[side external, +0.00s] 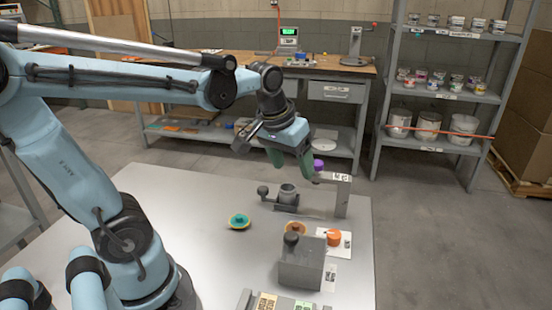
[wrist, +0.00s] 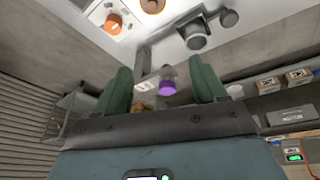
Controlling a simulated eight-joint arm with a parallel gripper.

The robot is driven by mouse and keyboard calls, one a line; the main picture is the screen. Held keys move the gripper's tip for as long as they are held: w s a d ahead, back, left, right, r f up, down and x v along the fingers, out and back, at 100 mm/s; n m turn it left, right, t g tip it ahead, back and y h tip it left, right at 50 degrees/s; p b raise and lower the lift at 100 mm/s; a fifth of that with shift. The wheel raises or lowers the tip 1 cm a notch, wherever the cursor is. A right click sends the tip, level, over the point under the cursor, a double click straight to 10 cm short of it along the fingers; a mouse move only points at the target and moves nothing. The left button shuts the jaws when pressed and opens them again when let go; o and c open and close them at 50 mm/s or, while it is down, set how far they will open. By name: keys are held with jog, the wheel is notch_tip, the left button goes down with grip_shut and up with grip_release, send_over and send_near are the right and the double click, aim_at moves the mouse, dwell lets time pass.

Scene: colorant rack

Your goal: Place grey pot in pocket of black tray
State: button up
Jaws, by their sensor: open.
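A grey pot (side external: 288,193) with an open top stands upright on the table in the side view, on or in a small dark base whose pocket I cannot make out. A similar grey cup shape shows in the wrist view (wrist: 196,38) near the top. No separate black tray is clearly recognisable. My gripper (side external: 291,164) is above and behind the grey pot, apart from it. Its two green fingers are spread in the wrist view (wrist: 163,75), with nothing held between them.
The left tabletop (side external: 180,195) is clear.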

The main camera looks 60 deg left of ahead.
jog(key=s+d+f+m+t, duration=0.2)
jog(key=s+d+m+t, duration=0.1)
jog(key=s+d+m, duration=0.1)
jog(key=shift+d+f+h, duration=0.15)
jog(key=shift+d+h, duration=0.15)
jog(key=shift+d, duration=0.15)
dwell(0.5)
